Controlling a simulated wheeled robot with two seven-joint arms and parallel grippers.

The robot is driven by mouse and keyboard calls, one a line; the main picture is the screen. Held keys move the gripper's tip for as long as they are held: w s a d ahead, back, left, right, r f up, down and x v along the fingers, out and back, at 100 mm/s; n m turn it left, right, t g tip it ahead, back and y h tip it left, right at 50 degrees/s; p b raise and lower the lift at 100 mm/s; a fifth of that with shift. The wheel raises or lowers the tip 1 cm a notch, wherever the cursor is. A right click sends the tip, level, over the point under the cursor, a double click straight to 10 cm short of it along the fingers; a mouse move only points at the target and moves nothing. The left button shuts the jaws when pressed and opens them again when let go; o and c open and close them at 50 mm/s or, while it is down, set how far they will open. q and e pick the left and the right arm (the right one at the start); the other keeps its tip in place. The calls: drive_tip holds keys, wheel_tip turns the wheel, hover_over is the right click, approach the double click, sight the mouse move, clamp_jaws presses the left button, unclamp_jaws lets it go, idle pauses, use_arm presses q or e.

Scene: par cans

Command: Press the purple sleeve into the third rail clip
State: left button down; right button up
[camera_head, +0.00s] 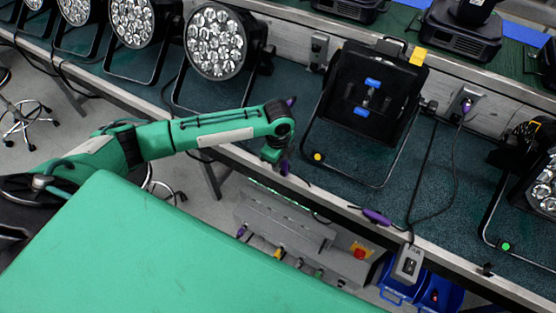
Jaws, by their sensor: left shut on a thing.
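My left gripper (276,156) hangs from the green arm over the table's front edge, left of centre. It is shut on a small purple piece (284,168), which looks like a sleeve on a thin dark cable. The gripper hides part of it. Another purple sleeve (377,216) lies along the front rail (335,196), further right; whether a clip holds it I cannot tell. A small dark clip (485,269) sits on the rail at the far right. Other clips are too small to tell apart, so I cannot tell which is the third. My right gripper is not in view.
A par can (371,85) with its back showing stands beyond the gripper, and another with lit-looking lenses (221,42) stands left. A grey box (290,232) with a red button is below the rail. A dark cable (452,170) hangs from a purple plug at the right.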

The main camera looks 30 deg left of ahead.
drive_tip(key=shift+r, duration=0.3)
use_arm(q)
drive_tip(key=shift+f, duration=0.75)
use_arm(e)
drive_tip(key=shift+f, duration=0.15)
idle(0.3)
use_arm(q)
drive_tip(key=shift+s+f, duration=0.2)
drive_tip(key=shift+f, duration=0.2)
idle(0.4)
drive_tip(key=c, duration=1.3)
unclamp_jaws()
drive_tip(key=shift+w+r, duration=0.1)
drive_tip(key=shift+w, duration=0.05)
drive_tip(key=shift+w, duration=0.1)
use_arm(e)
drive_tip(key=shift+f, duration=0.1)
use_arm(q)
drive_tip(key=shift+r, duration=0.65)
wheel_tip(320, 180, up, 12)
drive_tip(key=shift+r+b, duration=0.2)
drive_tip(key=shift+b, duration=0.35)
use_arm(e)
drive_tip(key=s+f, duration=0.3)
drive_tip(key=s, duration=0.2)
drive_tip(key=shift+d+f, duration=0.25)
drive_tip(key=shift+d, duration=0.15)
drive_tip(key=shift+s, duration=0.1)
